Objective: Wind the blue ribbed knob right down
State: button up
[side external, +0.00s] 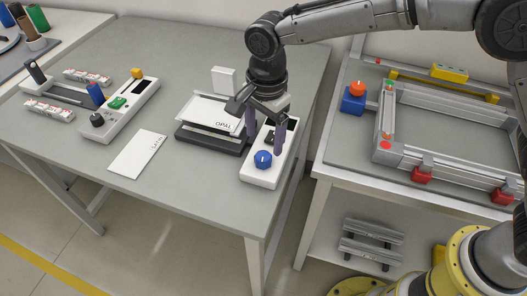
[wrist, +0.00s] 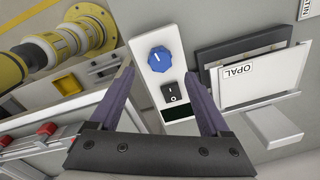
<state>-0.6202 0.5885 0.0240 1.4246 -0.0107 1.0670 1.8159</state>
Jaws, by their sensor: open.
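The blue ribbed knob (side external: 263,159) sits on the front end of a white control box (side external: 262,178), near the table's front right edge. In the wrist view the knob (wrist: 161,60) shows beyond my fingertips, with a pale pointer mark on it. My gripper (side external: 264,145) is open and empty above the box, behind the knob, with its fingers apart. In the wrist view my gripper (wrist: 167,78) has one finger to each side of the box. A black rocker switch (wrist: 173,93) and a dark display (wrist: 178,111) lie on the same box. No finger visibly touches the knob.
A dark lightbox with a white panel marked OPAL (side external: 213,112) stands left of the box. A white card (side external: 138,154) and a second control box (side external: 118,108) lie further left. A bench with metal frames (side external: 440,125) stands right, across a gap.

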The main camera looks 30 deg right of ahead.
aim_at(263, 156)
notch_tip(263, 156, down, 6)
jog(key=shift+w+f, duration=0.1)
jog(key=shift+f, duration=0.05)
dwell(0.3)
grip_shut()
